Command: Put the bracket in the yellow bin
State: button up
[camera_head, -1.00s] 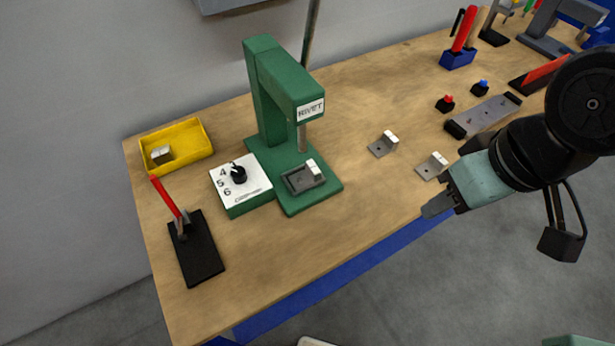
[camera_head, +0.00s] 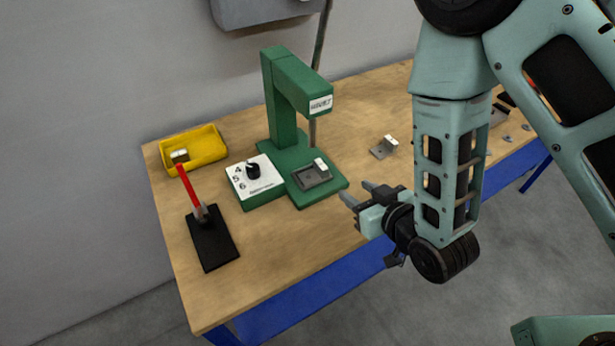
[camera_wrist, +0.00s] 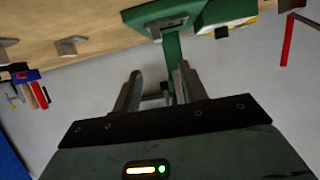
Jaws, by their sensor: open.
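The yellow bin (camera_head: 205,148) stands at the back left of the table, with one metal bracket (camera_head: 179,156) inside it. Another bracket (camera_head: 316,173) sits in the fixture at the base of the green rivet press (camera_head: 292,95). A loose bracket (camera_head: 385,147) lies on the table right of the press; a bracket also shows in the wrist view (camera_wrist: 70,45). My gripper (camera_head: 357,196) is open and empty, near the table's front edge, right of and in front of the press base. In the wrist view its fingers (camera_wrist: 152,90) are apart with the press behind them.
A white dial box (camera_head: 252,182) stands beside the press. A black plate with a red lever (camera_head: 211,238) is in front of the bin. My arm covers much of the table's right side. The table's front middle is bare.

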aim_at(323, 166)
jog(key=b+x, duration=0.4)
jog(key=b, duration=0.4)
jog(key=shift+w+a+f, duration=0.1)
jog(key=shift+f, duration=0.15)
jog(key=b, duration=0.5)
jog(key=shift+w+a+f, duration=0.1)
jog(key=shift+w+a, duration=0.05)
jog(key=shift+w, duration=0.1)
jog(key=p+x, duration=0.1)
jog(key=x, duration=0.2)
jog(key=p+x, duration=0.1)
jog(key=x, duration=0.2)
jog(key=shift+w+a, duration=0.2)
jog(key=shift+w, duration=0.1)
jog(key=shift+d+p+x, duration=0.15)
jog(key=shift+p+x, duration=0.35)
jog(key=shift+x, duration=0.9)
jog(key=shift+d+p+x, duration=0.1)
jog(key=shift+p+x, duration=0.4)
jog(key=shift+x, duration=0.95)
jog(key=shift+w+f, duration=0.1)
jog(key=shift+c, duration=0.3)
grip_shut()
